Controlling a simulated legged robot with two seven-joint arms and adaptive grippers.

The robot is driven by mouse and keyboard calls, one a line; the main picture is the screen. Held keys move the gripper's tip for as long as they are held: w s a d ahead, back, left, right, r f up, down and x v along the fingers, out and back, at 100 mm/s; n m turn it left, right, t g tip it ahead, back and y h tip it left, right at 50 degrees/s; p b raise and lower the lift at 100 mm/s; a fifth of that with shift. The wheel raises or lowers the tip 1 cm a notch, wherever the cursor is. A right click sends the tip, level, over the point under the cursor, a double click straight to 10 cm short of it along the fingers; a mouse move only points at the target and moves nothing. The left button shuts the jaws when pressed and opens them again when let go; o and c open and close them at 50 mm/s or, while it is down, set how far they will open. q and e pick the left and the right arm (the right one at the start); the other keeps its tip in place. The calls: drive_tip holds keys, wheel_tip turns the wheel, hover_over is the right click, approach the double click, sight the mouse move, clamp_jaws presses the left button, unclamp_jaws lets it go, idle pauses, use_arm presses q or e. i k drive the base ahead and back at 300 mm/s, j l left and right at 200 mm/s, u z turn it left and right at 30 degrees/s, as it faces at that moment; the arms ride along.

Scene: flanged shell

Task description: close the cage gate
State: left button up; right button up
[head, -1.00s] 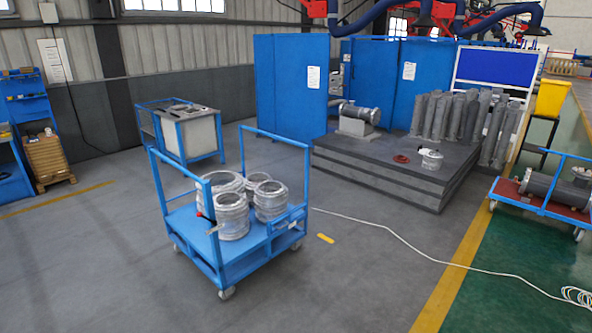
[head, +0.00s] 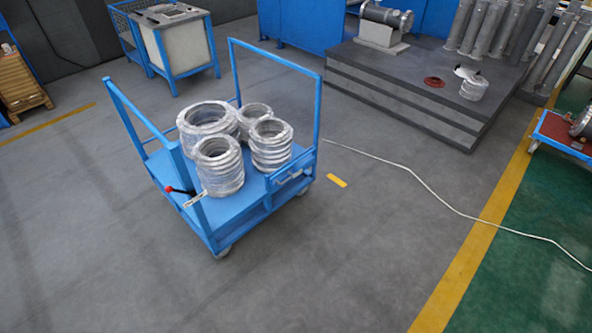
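A blue wheeled cart (head: 262,203) with a tall tube frame at each end stands in the middle of the head view. A small red-tipped handle (head: 178,190) sits by its near left post, and a low bar with a pale handle (head: 290,178) is at its right end. A blue mesh-sided cage (head: 127,38) stands at the back left, against a pale bin in a blue frame (head: 182,50). I cannot tell which part is the cage gate or whether it is open. Neither of my grippers is in view.
Several wrapped ring stacks (head: 220,168) stand on the cart. A grey stepped platform (head: 400,100) is behind it to the right. A white cable (head: 425,185) crosses the floor at the right. The floor in front of and left of the cart is clear.

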sight(295, 169)
drive_tip(key=i+l+u, duration=0.15)
drive_tip(key=i+l, duration=0.7)
drive_tip(key=l, duration=0.15)
